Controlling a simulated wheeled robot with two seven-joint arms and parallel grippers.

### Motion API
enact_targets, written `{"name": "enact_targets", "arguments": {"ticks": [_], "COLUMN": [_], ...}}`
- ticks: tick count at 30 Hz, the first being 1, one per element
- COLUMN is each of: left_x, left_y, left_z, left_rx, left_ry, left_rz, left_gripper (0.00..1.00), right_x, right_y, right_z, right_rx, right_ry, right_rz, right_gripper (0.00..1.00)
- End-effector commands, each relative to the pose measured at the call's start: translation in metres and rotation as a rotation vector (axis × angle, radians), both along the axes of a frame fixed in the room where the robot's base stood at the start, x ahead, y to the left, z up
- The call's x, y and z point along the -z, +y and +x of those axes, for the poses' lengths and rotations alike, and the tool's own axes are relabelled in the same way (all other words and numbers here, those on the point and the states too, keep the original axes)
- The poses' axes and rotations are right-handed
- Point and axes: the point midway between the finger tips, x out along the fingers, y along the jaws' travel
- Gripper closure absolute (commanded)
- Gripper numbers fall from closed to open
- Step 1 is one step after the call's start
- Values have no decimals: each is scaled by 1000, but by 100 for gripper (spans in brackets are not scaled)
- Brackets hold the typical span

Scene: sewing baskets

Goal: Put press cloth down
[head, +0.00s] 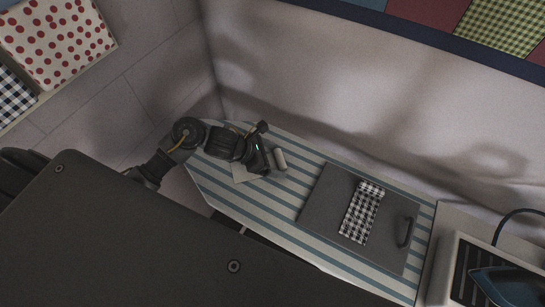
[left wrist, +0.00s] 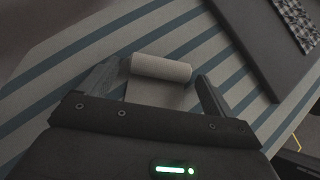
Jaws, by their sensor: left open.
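A pale beige cloth, which looks like the press cloth (head: 280,158), lies on the blue-and-white striped ironing board (head: 312,160). One end is a roll, which also shows in the left wrist view (left wrist: 160,68); a flat part runs from it under my gripper. My left gripper (head: 268,156) is low over the board at the cloth. In the left wrist view its two fingers (left wrist: 157,78) stand apart, one on each side of the roll, with gaps visible. Part of the cloth is hidden by the gripper. My right gripper is not in view.
A grey panel with a handle (head: 318,202) lies on the board, with a black-and-white checked cloth (head: 362,212) on it. A blue iron (head: 508,287) rests on a stand (head: 453,270) at the right. A wall rises behind the board. Folded fabrics (head: 60,42) sit upper left.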

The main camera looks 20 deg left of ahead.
Motion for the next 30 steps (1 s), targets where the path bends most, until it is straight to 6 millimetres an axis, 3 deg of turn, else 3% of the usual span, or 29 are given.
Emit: {"name": "enact_targets", "arguments": {"ticks": [7, 21, 30], "left_x": [-7, -72, -88], "left_y": [1, 52, 65], "left_z": [-1, -43, -55], "left_rx": [-1, 1, 0], "left_ry": [-1, 0, 1], "left_rz": [0, 4, 1], "left_gripper": [11, 11, 11], "right_x": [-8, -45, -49], "right_y": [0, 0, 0], "right_z": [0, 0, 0], "right_rx": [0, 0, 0], "right_ry": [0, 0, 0], "right_rz": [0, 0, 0], "right_gripper": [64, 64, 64]}}
